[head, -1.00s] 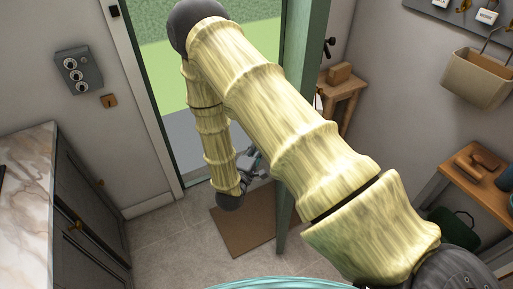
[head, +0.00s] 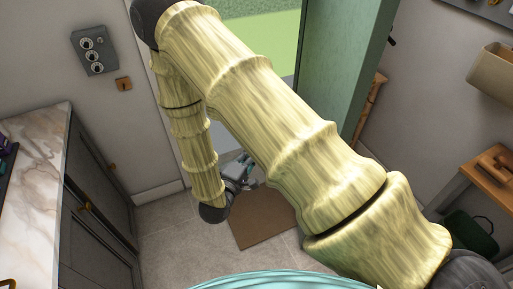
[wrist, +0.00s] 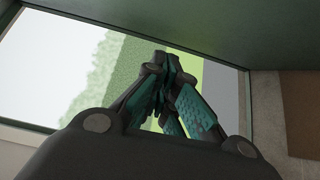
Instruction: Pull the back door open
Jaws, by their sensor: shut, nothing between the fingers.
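The back door (head: 349,65) is a green panel standing ajar to the right of the doorway in the head view; my arm crosses in front of its lower part. Grass shows through the opening. In the wrist view a dark green surface, likely the door (wrist: 230,25), fills the top. My gripper (head: 250,163) is low by the doorway, partly behind my forearm. In the wrist view my gripper (wrist: 168,75) has its teal-padded fingers shut together, with nothing between them. The door's handle cannot be made out clearly.
A brown doormat (head: 262,220) lies on the tiled floor below my gripper. A marble-topped cabinet (head: 40,165) stands at the left. A wooden bench (head: 490,168) and a wall bin (head: 494,80) are at the right. Open floor lies between the cabinet and mat.

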